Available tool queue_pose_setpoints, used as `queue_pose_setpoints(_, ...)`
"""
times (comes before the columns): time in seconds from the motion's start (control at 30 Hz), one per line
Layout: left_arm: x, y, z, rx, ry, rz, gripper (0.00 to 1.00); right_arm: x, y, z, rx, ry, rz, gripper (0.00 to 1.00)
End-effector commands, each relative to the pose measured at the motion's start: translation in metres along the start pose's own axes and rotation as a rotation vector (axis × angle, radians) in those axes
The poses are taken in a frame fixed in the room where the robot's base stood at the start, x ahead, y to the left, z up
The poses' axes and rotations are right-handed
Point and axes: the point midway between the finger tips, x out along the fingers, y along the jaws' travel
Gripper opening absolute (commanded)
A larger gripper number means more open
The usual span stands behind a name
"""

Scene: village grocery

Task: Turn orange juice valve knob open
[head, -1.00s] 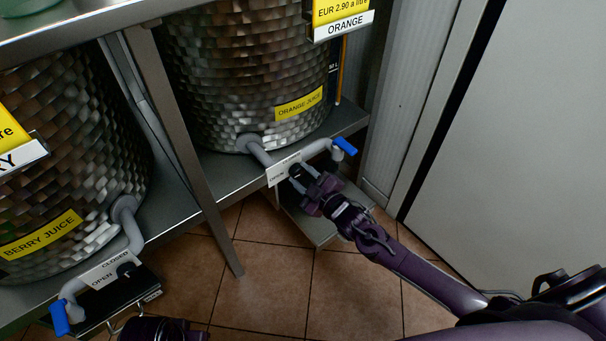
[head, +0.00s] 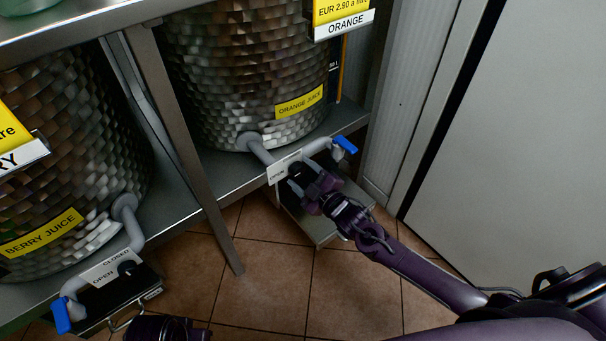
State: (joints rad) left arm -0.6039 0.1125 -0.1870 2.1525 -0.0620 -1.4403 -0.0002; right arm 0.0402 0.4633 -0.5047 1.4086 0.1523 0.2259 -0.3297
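The orange juice barrel (head: 215,85) stands on the shelf with a yellow "ORANGE JUICE" label. A grey pipe (head: 263,153) leads from it to a white plate (head: 277,171) reading "OPEN" and on to a spout with a blue end (head: 345,145). My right gripper (head: 300,176) is at the plate, over the place of the valve knob. The knob is hidden or too dark to make out, and I cannot tell whether the fingers are closed on it. My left gripper (head: 165,329) shows only partly at the bottom edge; its fingers are not clear.
The berry juice barrel (head: 60,170) stands at left, with its own pipe, an "OPEN/CLOSED" plate (head: 104,272) and a blue-ended spout (head: 61,316). A metal post (head: 180,130) stands between the barrels. A low platform (head: 318,228) lies below the orange valve. A grey panel (head: 520,150) bounds the right.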

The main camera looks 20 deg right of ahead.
Motion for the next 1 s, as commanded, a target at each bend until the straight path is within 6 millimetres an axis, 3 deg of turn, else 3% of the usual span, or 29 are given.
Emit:
queue_pose_setpoints(0.3,-0.004,0.000,-0.003,-0.001,0.014,0.000,0.36,-0.010,0.000,0.001,0.001,-0.002,-0.002,0.59)
queue_pose_setpoints(0.4,0.015,-0.002,-0.003,-0.004,0.006,-0.002,0.36,-0.026,0.000,0.000,0.001,-0.003,-0.003,0.59)
queue_pose_setpoints(0.7,0.041,-0.005,-0.001,-0.015,0.012,-0.003,0.36,-0.071,0.000,0.000,0.001,-0.002,-0.001,0.59)
queue_pose_setpoints(1.0,0.047,-0.005,-0.001,-0.017,0.014,-0.003,0.36,-0.078,0.000,0.000,0.000,0.000,0.000,0.59)
